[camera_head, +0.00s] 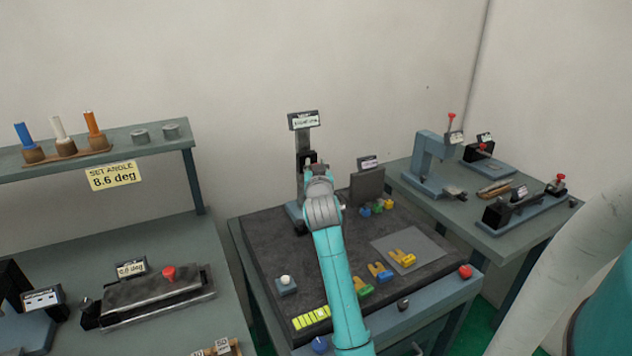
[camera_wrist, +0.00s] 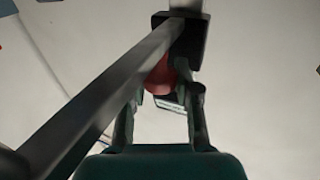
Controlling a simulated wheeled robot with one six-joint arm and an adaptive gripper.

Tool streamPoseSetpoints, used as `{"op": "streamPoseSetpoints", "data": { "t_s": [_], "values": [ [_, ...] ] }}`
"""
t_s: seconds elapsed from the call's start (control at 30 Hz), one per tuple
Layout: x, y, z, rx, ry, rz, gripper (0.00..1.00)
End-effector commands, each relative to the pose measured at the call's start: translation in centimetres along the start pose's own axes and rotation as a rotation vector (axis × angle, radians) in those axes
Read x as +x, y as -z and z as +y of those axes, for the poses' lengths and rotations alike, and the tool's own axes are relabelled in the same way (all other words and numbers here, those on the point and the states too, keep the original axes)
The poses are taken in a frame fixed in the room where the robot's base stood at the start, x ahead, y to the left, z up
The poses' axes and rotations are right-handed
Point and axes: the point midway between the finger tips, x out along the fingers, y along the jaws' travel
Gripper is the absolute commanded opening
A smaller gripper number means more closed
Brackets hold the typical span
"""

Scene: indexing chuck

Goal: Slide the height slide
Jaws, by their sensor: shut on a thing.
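The height slide is a black block (camera_wrist: 187,35) on a grey upright bar (camera_wrist: 115,90) in the wrist view. A red knob (camera_wrist: 160,76) sits by the block, between the fingers of my gripper (camera_wrist: 164,88), which is shut on it. In the head view the stand's column (camera_head: 304,140) rises at the back of the dark bench mat, with a label plate (camera_head: 303,121) on top. My arm's wrist hides the gripper, the knob and much of the slide there.
A dark upright block (camera_head: 367,186) stands right of the column. Yellow, green and blue pieces (camera_head: 378,271) lie on the mat (camera_head: 270,240), partly beside a grey plate (camera_head: 408,249). Side benches hold a red-knobbed fixture (camera_head: 150,288) at left and a press (camera_head: 435,165) at right.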

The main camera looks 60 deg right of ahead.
Motion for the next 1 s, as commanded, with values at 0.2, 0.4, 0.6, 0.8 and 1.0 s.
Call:
{"op": "streamPoseSetpoints", "data": {
  "t_s": [0.2,0.4,0.6,0.8,1.0],
  "values": [
    [0.0,0.4,0.0,0.0,0.0,0.004,0.0],
    [0.0,0.3,0.0,0.0,0.0,0.003,0.58],
    [0.0,0.2,0.0,0.0,0.0,0.001,0.58],
    [-0.6,0.1,-0.1,0.0,0.001,0.0,0.58],
    [-3.6,0.1,-0.1,0.0,0.002,0.001,0.58]
  ]
}}
